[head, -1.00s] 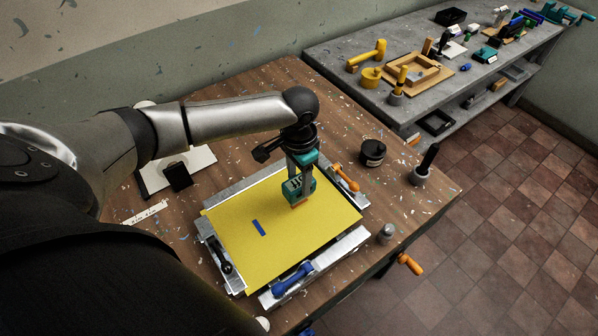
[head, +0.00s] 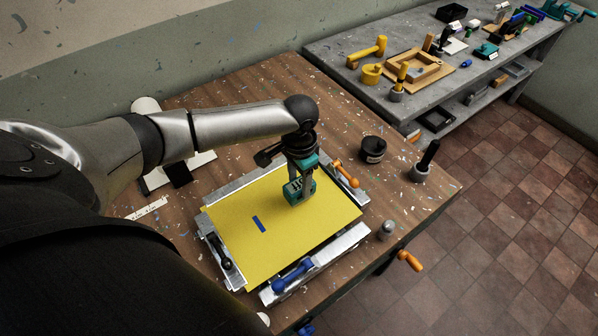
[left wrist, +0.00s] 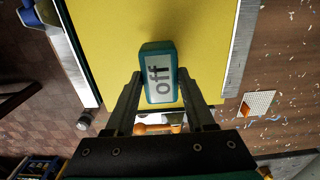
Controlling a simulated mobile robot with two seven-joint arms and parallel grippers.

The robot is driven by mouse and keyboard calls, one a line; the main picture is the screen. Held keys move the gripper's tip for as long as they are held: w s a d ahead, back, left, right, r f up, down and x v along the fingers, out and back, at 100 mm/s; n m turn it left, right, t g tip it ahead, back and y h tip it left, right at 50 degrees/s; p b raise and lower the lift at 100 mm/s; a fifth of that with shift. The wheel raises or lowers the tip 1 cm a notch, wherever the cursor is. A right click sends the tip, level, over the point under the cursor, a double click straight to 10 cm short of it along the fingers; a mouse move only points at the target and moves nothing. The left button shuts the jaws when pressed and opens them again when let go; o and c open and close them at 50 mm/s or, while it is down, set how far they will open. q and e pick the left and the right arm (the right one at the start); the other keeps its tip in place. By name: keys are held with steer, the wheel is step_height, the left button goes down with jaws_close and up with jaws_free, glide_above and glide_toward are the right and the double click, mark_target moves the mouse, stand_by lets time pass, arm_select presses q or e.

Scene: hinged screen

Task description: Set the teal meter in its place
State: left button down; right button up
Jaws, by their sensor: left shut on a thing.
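The teal meter (head: 297,190) is a small teal block with a pale face. A blue rectangle (head: 259,224) lies on the sheet, left of and nearer than the meter. My right gripper is not in view.
The screen's metal frame (head: 345,246) carries an orange handle (head: 346,173), a blue handle (head: 292,276) and a black one (head: 220,253). A black jar (head: 372,149), a grey weight (head: 386,230) and a black-handled tool (head: 425,162) stand at right. A grey bench (head: 350,95) with tools is behind.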

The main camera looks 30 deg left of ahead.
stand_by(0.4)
arm_select(q)
steer(key=shift+p, duration=0.45)
steer(key=shift+f, duration=0.15)
steer(key=shift+f, duration=0.5)
stand_by(0.3)
steer(key=shift+c, duration=0.9)
jaws_free()
steer(key=shift+s+f, duration=0.1)
